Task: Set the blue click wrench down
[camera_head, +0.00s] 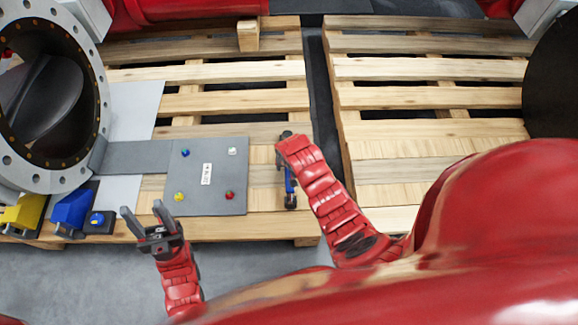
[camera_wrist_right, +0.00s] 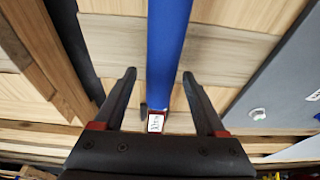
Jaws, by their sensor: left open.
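The blue click wrench (camera_head: 290,182) is at the right of the grey plate, over the near end of the left pallet. In the right wrist view its blue shaft (camera_wrist_right: 168,55) runs down between my right gripper's fingers (camera_wrist_right: 160,78), with a red end and a white label below. Those fingers stand apart, with a visible gap on the left side of the shaft. In the head view my right gripper (camera_head: 285,150) is mostly hidden by its own arm. I cannot tell whether the wrench rests fully on the slats. My left gripper (camera_head: 145,220) is open and empty, in front of the plate.
The grey plate (camera_head: 205,205) carries several small coloured knobs and a white label. A large flanged valve (camera_head: 92,100) stands at the left. Blue (camera_head: 70,210) and yellow (camera_head: 25,213) blocks sit near it. The right pallet (camera_head: 430,100) has bare slats; a dark gap separates the pallets.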

